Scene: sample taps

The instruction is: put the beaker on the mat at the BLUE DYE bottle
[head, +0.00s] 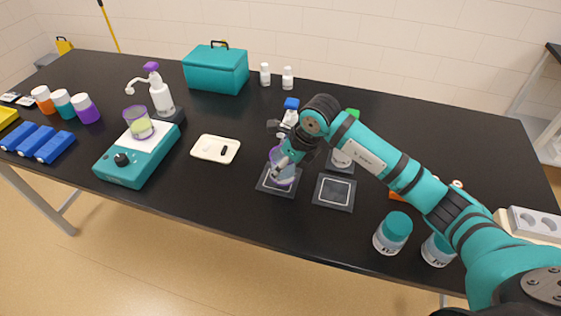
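A clear beaker (285,178) with a purple rim is at a dark square mat (263,189) near the table's front middle; whether it rests fully on it is hard to tell. My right gripper (281,163) is at this beaker, its fingers overlapping the rim; its grip is unclear. A blue-capped bottle (291,104) stands behind, partly hidden by the gripper; its label cannot be read. A second purple-rimmed beaker (138,123) with yellow-green liquid stands on the teal stirrer (122,168). My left gripper is out of view.
An empty mat (333,204) lies to the right. Behind it, a green-capped bottle (353,113) and a pale item are partly hidden by my arm. A white tray (215,149) lies left. Teal-lidded jars (393,232) stand front right. A teal box (216,70) stands at the back.

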